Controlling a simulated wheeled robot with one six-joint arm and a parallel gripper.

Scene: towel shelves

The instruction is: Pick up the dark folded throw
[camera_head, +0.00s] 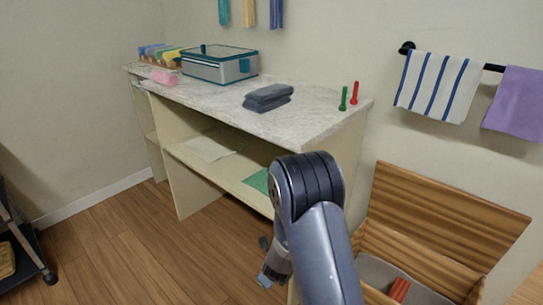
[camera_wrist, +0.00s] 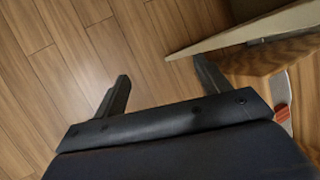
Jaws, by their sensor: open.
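The dark folded throw (camera_head: 268,97) lies folded in a small stack on the pale stone-look top of the shelf unit (camera_head: 307,124), right of the middle. My gripper (camera_wrist: 163,78) is open and empty in the wrist view, pointing down at the wooden floor. In the head view my arm reaches up in front of the shelf unit and bends down, with the gripper low before the lower shelf and partly hidden. My gripper is well below the throw and apart from it. The throw does not show in the wrist view.
A teal-and-grey box (camera_head: 220,65) stands left of the throw. Green (camera_head: 343,98) and red (camera_head: 355,93) upright items stand near the right end. A wooden chest (camera_head: 430,225) with a raised lid stands at right. A striped towel (camera_head: 438,86) hangs on the wall.

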